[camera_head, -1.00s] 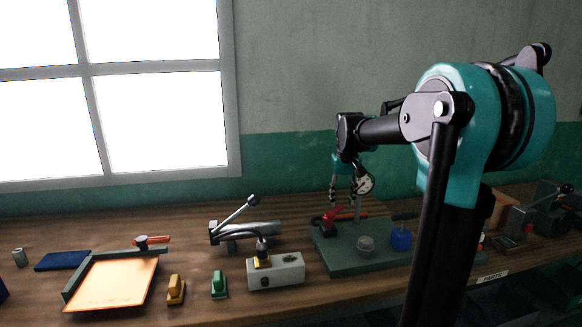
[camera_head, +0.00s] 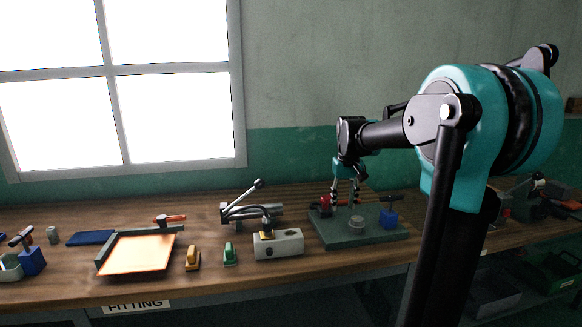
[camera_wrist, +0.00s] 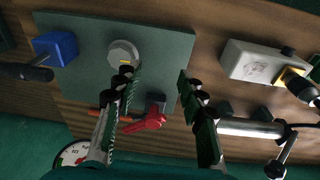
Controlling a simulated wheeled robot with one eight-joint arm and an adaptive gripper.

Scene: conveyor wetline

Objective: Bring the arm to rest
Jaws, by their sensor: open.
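My arm reaches over the bench from the right in the head view. My gripper (camera_head: 345,198) points down above the dark green base plate (camera_head: 328,232). It also shows in the wrist view (camera_wrist: 160,82), with its two fingers spread apart and nothing between the tips. In the wrist view, a grey round knob (camera_wrist: 122,52) is close to the left finger. A red-handled clamp (camera_wrist: 150,122) is between the fingers, lower down. I cannot tell whether the fingers touch anything.
A blue block (camera_wrist: 56,48) and a round gauge (camera_wrist: 72,154) are near the gripper. A white block fixture (camera_head: 280,244) stands left of the plate, with a lever clamp (camera_head: 243,208) behind it. An orange-topped tray (camera_head: 137,254) and small yellow (camera_head: 193,257) and green (camera_head: 229,253) pieces sit farther left.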

